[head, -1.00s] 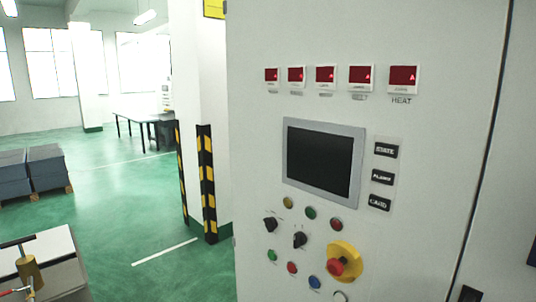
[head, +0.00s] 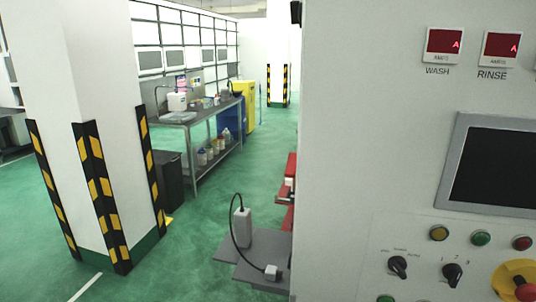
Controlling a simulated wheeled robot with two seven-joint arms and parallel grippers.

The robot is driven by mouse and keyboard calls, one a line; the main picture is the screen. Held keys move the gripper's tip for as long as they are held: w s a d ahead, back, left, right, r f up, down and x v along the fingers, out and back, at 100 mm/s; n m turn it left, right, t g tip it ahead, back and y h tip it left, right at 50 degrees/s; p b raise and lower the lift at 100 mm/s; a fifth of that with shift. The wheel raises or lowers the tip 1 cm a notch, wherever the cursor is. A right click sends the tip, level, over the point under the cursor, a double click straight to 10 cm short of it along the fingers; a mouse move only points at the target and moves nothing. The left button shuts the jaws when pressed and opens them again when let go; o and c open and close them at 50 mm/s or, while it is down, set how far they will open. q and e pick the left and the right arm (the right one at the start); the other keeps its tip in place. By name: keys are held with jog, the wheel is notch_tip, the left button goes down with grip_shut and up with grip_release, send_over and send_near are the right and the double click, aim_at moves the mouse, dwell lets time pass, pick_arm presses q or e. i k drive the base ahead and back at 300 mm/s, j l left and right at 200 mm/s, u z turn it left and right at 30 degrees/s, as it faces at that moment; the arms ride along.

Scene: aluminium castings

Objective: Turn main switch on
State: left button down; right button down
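The control cabinet (head: 350,130) fills the right side of the head view. On its front, a red knob on a yellow round plate (head: 508,271) sits at the lower right and is cut by the frame edge. Two black rotary selectors sit left of it: one with several position labels (head: 398,267) and one marked 1 2 3 (head: 452,275). Which control is the main switch cannot be read from here. Neither of my grippers is in view.
A dark screen (head: 495,165) and red displays (head: 444,42) are above the controls. A small grey shelf with a cabled device (head: 242,226) juts out beside the cabinet's left edge. A striped pillar (head: 100,190) stands left.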

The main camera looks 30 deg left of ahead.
aim_at(290, 171)
jog(key=k+j, duration=0.1)
jog(key=j, duration=0.35)
jog(key=k+j+u, duration=0.1)
jog(key=j, duration=0.85)
jog(key=i+j, duration=0.15)
jog(key=j, duration=0.3)
jog(key=i+j+z, duration=0.1)
jog(key=j, duration=0.4)
jog(key=i, duration=0.1)
jog(key=j, duration=0.1)
jog(key=k+z, duration=0.05)
